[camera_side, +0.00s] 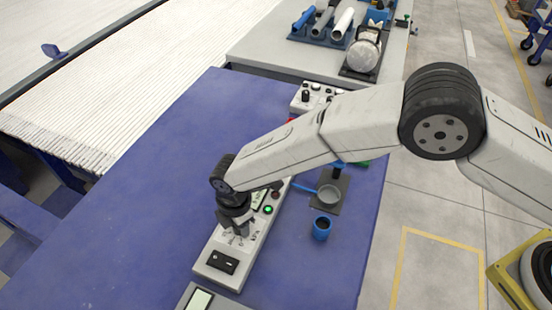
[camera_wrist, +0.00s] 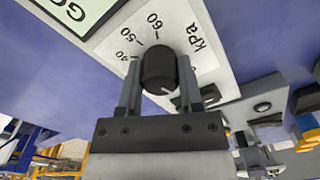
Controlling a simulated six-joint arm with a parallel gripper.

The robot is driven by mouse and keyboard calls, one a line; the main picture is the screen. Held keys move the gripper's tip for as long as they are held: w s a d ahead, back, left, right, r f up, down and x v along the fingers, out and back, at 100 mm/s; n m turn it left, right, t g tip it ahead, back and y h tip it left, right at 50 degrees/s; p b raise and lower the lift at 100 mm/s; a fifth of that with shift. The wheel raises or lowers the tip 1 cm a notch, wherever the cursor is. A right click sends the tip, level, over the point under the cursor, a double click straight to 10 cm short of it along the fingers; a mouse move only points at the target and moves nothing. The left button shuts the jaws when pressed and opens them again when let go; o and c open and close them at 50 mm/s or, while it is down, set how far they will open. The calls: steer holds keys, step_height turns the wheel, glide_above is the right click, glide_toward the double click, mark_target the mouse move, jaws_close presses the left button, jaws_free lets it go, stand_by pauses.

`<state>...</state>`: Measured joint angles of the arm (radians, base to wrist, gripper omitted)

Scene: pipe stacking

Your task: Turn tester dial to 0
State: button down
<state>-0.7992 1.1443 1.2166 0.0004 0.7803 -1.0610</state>
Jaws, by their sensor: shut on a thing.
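The tester (camera_side: 207,268) is a long pale panel on the blue table, with a display, a green lit button (camera_side: 268,210) and a black switch (camera_side: 222,262). Its dial (camera_wrist: 157,66) is a black round knob in the wrist view, beside a printed scale showing 40, 50 and 60 and the label kPa. A white mark on the knob faces toward the lower right, away from those numbers. My gripper (camera_wrist: 159,70) is shut on the dial, one finger on each side. In the side view my gripper (camera_side: 236,222) reaches down onto the panel and hides the dial.
A rack of pipes (camera_side: 325,22) is on the far grey table. The blue table's left part (camera_side: 140,210) is clear.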

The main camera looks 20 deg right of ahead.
steer(key=shift+n, duration=1.6)
steer(key=shift+c, duration=1.3)
jaws_free()
steer(key=shift+r, duration=0.1)
steer(key=shift+r, duration=3.8)
